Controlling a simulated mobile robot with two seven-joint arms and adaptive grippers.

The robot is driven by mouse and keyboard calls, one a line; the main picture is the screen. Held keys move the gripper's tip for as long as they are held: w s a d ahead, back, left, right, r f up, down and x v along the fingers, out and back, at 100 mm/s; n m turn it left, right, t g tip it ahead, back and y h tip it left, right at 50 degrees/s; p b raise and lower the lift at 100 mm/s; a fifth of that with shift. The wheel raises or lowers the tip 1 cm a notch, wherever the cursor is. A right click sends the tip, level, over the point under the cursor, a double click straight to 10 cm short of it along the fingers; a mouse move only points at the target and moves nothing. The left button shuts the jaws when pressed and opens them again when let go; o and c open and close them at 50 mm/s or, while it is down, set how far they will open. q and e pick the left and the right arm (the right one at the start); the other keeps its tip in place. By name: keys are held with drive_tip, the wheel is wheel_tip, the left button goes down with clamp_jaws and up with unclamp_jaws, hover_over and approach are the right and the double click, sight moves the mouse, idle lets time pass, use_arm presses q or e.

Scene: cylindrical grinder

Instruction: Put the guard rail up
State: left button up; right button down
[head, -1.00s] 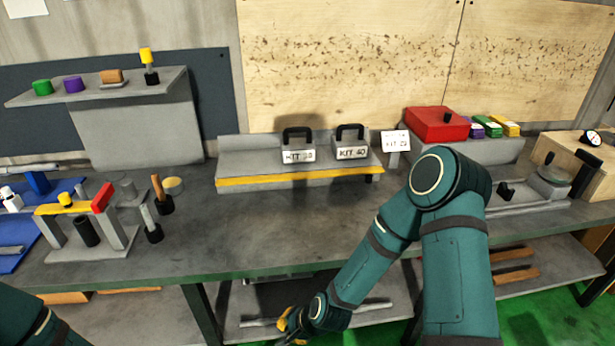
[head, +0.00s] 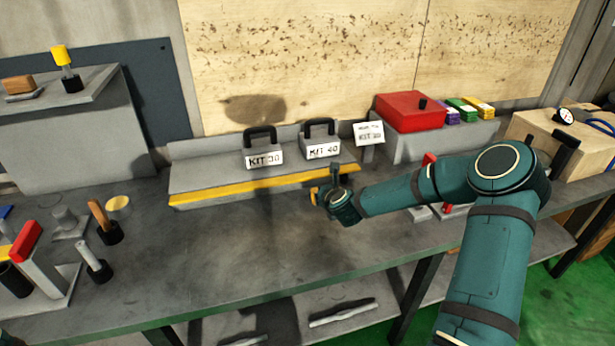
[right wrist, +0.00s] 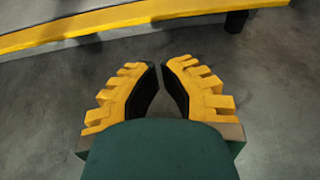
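The guard rail, a long yellow strip (head: 265,185), runs along the front edge of the grey rack on the bench. It also shows across the top of the right wrist view (right wrist: 110,22), with a small black part (right wrist: 236,20) under its right end. My right gripper (head: 335,172) is over the bench near the right end of the rail, partly hidden by its own wrist. In the right wrist view its yellow fingers (right wrist: 160,68) are nearly together, with a narrow gap and nothing between them. They appear apart from the rail. My left gripper is not in view.
Two black-handled blocks labelled KIT 30 (head: 264,157) and KIT 40 (head: 322,149) stand on the rack. A small sign (head: 369,133) and a red box (head: 410,111) stand right of it. Posts (head: 103,223) stand at left. The bench front is clear.

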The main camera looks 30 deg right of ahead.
drive_tip(key=x, duration=1)
drive_tip(key=shift+w+d+b, duration=0.1)
drive_tip(key=shift+b, duration=0.3)
drive_tip(key=shift+r, duration=0.1)
